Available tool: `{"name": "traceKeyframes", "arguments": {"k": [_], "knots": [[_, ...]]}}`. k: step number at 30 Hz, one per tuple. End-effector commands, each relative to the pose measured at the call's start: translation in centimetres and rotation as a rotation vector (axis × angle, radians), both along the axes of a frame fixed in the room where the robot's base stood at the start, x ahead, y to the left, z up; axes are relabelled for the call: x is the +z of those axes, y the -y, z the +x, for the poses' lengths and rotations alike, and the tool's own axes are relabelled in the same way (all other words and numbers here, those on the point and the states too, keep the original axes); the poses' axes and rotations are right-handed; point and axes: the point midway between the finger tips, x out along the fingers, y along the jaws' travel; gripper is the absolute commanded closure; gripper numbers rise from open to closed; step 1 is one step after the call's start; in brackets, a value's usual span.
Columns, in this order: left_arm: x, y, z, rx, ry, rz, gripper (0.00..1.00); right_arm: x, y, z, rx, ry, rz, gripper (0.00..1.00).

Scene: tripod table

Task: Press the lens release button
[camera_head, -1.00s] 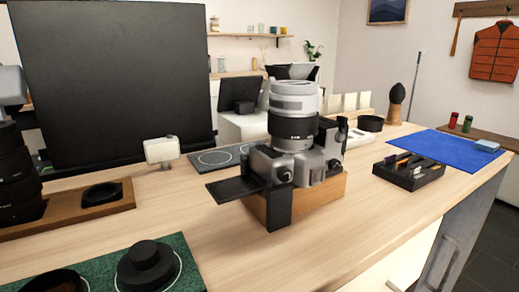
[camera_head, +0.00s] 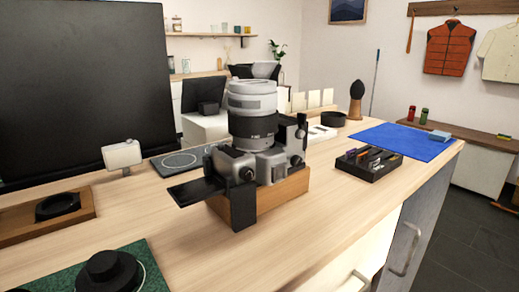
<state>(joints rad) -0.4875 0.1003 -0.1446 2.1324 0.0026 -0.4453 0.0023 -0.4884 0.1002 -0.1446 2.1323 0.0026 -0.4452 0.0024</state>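A silver and black camera (camera_head: 272,162) rests on a wooden block (camera_head: 288,187) on the table (camera_head: 300,238). A large lens (camera_head: 252,115) with a white upper barrel and a black lower part is on the camera and points upward. A black flat panel (camera_head: 196,190) sticks out to the left of the camera body. I cannot make out the lens release button at this size. Neither of my grippers shows in the head view.
A black organizer (camera_head: 368,165) with small tools and a blue mat (camera_head: 392,142) lie to the right. A small white device (camera_head: 122,155) stands at left before a large black panel (camera_head: 80,80). A green mat (camera_head: 60,275) with black round parts lies front left. The table's front right is clear.

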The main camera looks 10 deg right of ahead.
Motion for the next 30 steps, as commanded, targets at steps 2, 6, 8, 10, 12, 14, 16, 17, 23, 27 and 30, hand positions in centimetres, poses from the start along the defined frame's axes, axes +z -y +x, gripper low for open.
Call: {"name": "traceKeyframes", "arguments": {"k": [2, 6, 8, 10, 12, 14, 16, 17, 23, 27, 30], "knots": [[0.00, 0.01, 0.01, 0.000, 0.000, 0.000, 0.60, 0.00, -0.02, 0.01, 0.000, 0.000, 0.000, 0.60], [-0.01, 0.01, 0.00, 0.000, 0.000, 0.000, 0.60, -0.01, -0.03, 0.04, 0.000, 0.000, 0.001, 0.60], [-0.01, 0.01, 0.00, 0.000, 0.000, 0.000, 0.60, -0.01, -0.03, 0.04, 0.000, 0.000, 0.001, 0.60], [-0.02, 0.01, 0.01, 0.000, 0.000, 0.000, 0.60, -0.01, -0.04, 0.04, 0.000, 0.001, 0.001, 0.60], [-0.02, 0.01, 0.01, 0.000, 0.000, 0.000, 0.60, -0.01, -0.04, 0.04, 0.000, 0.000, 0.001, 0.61], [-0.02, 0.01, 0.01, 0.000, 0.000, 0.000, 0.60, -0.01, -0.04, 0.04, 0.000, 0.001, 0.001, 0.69], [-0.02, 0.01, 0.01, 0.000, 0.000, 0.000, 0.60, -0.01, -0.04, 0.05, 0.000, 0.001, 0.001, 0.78], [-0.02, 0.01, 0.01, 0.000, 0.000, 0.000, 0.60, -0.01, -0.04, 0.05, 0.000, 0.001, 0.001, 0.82], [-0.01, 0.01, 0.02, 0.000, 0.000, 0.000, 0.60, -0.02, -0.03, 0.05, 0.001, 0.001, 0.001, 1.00], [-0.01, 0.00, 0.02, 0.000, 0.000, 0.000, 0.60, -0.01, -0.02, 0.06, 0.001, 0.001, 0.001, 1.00], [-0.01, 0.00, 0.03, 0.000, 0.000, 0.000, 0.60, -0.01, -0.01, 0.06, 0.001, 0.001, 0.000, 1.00]]}}
